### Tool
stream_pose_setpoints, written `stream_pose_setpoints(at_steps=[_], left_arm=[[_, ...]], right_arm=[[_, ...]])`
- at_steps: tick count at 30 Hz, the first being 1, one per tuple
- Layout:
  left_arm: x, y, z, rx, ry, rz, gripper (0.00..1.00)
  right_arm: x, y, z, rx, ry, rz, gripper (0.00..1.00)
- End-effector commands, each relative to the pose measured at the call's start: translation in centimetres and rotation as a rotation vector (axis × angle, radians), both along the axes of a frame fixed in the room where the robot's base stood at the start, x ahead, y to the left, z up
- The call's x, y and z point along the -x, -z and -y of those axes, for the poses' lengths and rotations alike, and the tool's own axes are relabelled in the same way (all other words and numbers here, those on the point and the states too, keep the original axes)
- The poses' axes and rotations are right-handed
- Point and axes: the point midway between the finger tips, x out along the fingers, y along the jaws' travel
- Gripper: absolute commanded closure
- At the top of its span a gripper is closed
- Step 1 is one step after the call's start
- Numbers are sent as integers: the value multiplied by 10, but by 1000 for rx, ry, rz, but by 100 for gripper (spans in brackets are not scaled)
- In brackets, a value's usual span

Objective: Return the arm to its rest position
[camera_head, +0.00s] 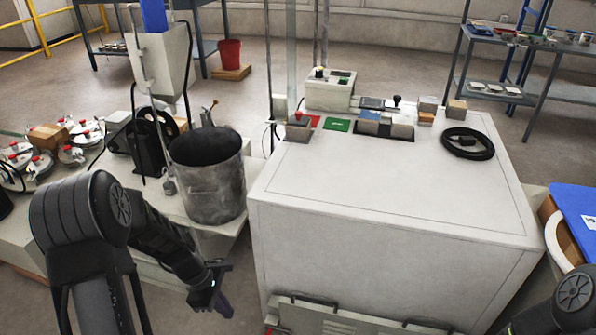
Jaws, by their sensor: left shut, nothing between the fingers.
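My left arm (80,215) comes in from the lower left, bent, with its forearm running down and to the right. My left gripper (222,304) is shut and empty. It hangs low, in front of the left table and left of the white cabinet's front, apart from both as far as I can see. Part of my right arm (575,290) shows at the lower right corner; its gripper is out of view.
A white cabinet (400,200) stands ahead, with a black cable coil (468,143) and several small blocks on top. A grey bucket (212,185) stands on the left table. A blue-lidded box (578,212) is at right. Bare floor (400,55) lies behind.

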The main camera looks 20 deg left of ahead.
Motion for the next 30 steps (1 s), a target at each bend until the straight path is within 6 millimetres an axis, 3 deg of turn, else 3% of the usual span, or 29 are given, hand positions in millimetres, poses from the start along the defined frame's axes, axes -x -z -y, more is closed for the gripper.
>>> stream_pose_setpoints(at_steps=[7, 9, 11, 14, 15, 18, 24, 29, 30], left_arm=[[-11, 3, -12, -63, 113, 82, 100], [-14, 12, -15, -131, 238, 149, 100], [-15, 26, -6, -195, 400, 212, 100], [-1, 61, 42, -269, 766, 314, 100], [9, 74, 68, -280, 911, 355, 100], [35, 93, 125, -274, 1173, 444, 100], [94, 106, 206, -174, 1419, 538, 100], [147, 112, 253, -35, 1497, 528, 100], [145, 92, 252, -40, 1497, 529, 100]], right_arm=[[0, 0, 0, 0, 0, 0, 46], [0, 0, 0, 0, 0, 0, 46], [0, 0, 0, 0, 0, 0, 46], [0, 0, 0, 0, 0, 0, 46], [0, 0, 0, 0, 0, 0, 46], [0, 0, 0, 0, 0, 0, 46], [0, 0, 0, 0, 0, 0, 46], [0, 0, 0, 0, 0, 0, 46], [0, -20, 0, 0, 1, -1, 46]])
